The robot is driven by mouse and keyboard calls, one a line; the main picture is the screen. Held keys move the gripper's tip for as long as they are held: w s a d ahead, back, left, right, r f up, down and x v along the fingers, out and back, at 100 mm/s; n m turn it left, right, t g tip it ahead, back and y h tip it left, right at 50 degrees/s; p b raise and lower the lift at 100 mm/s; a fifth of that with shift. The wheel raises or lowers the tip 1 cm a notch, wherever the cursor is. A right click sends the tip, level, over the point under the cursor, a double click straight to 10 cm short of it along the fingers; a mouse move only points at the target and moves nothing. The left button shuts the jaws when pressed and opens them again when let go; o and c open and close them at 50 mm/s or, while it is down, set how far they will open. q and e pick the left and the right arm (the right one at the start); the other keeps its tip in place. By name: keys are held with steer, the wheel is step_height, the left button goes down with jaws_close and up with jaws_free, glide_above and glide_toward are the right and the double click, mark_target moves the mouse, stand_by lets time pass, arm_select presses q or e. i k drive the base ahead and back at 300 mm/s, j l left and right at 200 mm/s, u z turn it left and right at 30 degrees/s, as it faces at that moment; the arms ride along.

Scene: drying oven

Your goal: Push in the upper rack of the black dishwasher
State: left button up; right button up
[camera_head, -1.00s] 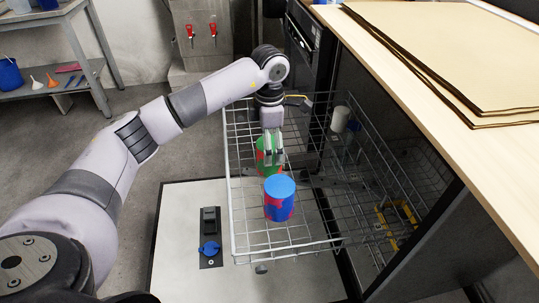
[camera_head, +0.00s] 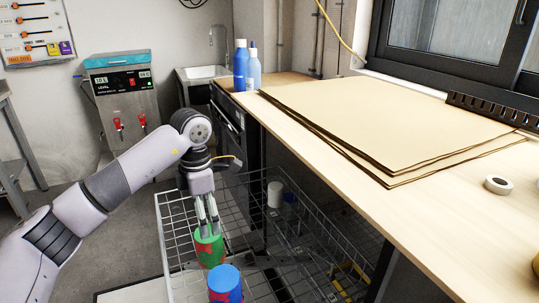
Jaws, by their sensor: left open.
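The upper rack (camera_head: 165,239), a wire basket, is pulled out from the black dishwasher (camera_head: 375,258) under the counter. A green and red cup (camera_head: 209,252) and a blue and red cup (camera_head: 225,286) stand in its outer part; the blue one is cut by the lower picture edge. A white cup (camera_head: 275,193) stands further in. My left gripper (camera_head: 209,233) points down, with its fingers open at the top of the green cup. I cannot tell whether they touch the cup. My right gripper is out of view.
The wooden counter (camera_head: 440,215) runs above the dishwasher, with large cardboard sheets (camera_head: 400,115), blue bottles (camera_head: 241,66) and a tape roll (camera_head: 498,185). Another black appliance (camera_head: 229,120) stands beyond the rack. The pale lowered door (camera_head: 130,291) lies below the rack.

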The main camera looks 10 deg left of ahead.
mark_target(331, 298)
steer(key=k, duration=1)
